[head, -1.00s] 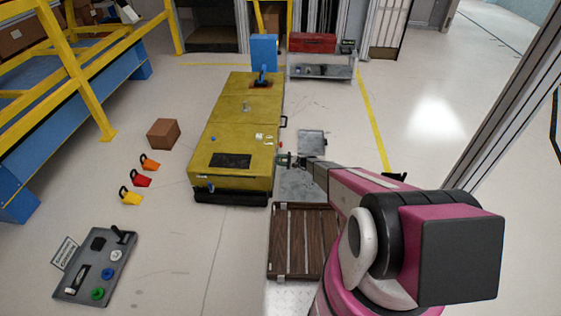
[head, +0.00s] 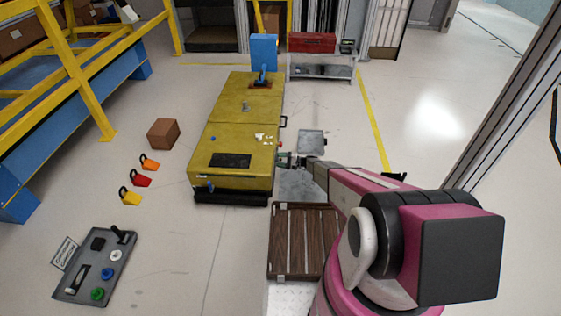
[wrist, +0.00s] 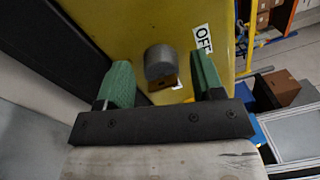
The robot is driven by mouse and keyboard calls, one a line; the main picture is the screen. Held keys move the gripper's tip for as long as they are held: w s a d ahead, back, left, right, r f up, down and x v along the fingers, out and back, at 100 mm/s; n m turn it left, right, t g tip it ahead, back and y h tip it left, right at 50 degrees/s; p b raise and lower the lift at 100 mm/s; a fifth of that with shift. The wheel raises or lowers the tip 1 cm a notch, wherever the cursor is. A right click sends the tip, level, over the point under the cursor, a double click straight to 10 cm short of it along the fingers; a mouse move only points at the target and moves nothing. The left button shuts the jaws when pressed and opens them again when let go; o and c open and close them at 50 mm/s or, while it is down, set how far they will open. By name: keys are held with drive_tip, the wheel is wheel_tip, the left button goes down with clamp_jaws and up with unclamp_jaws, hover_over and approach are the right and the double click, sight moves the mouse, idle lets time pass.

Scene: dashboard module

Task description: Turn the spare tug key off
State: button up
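The yellow tug (head: 232,150) stands in the middle of the head view. My gripper (head: 284,161) is at its right side, near the front end. In the wrist view, a grey rounded key knob (wrist: 159,62) sticks out from the yellow panel (wrist: 130,25). An "OFF" label (wrist: 203,38) is to the right of the knob. The green fingers of my gripper (wrist: 160,80) are spread on both sides of the knob, with visible gaps. The knob's lower end shows a brownish face. The key is too small to make out in the head view.
A control panel (head: 78,288) with buttons lies at the lower left. Several coloured tags (head: 141,179) and a cardboard box (head: 163,133) are left of the tug. A grey cart (head: 322,69) stands behind.

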drive_tip(key=d, duration=1)
drive_tip(key=shift+s+d+f, duration=0.15)
drive_tip(key=shift+d+f, duration=0.15)
drive_tip(key=shift+d, duration=0.1)
